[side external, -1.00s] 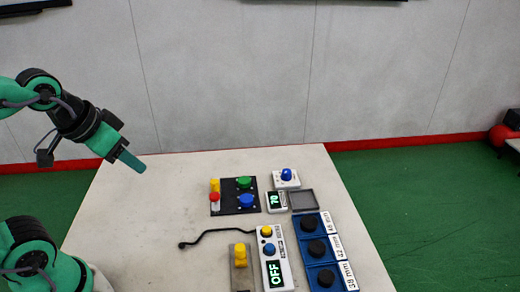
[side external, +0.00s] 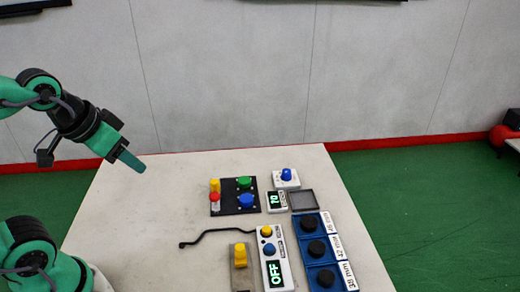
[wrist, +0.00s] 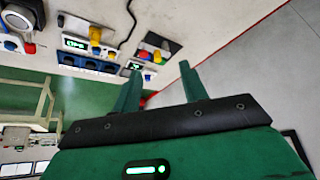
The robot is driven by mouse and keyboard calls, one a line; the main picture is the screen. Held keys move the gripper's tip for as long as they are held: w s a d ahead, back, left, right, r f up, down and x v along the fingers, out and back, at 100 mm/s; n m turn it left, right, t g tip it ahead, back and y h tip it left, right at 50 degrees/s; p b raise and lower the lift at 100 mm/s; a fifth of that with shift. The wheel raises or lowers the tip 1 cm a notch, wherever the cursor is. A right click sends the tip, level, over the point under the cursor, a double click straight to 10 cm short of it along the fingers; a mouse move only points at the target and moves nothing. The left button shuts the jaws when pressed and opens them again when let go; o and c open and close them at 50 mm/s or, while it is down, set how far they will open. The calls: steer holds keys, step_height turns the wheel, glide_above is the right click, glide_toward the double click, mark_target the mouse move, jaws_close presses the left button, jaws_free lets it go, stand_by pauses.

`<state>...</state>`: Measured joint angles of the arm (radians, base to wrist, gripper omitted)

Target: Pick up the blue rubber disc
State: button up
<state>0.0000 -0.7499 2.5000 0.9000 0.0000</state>
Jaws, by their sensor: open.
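A blue disc (side external: 246,200) lies on a black plate (side external: 229,209) near the middle of the table in the side external view. A green disc (side external: 243,182) is just behind it on the same plate. A red piece (side external: 214,197) and a yellow piece (side external: 215,185) stand at the plate's left edge. My gripper (side external: 133,163) is raised in the air to the left of the plate, well apart from the disc. In the wrist view its two green fingers (wrist: 160,68) are spread with nothing between them. The plate with its small coloured pieces shows beyond the fingers there.
A blue tray (side external: 342,272) with black discs and size labels stands right. A white box (side external: 285,282) reads OFF; a small display box (side external: 277,208) and a blue-knobbed white device (side external: 286,178) stand behind. A black cable (side external: 205,234) crosses the table. The table's left side is clear.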

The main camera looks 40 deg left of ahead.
steer(key=o, duration=0.3)
steer(key=shift+o, duration=0.2)
steer(key=m+g, duration=0.5)
steer(key=m, duration=2.3)
glide_above(246, 198)
step_height(246, 198, down, 15)
steer(key=shift+w+d+f+m+g, duration=0.15)
steer(key=shift+f+m+g, duration=0.15)
steer(key=shift+f, duration=0.3)
steer(key=shift+s+f, duration=0.2)
steer(key=shift+f, duration=3.7)
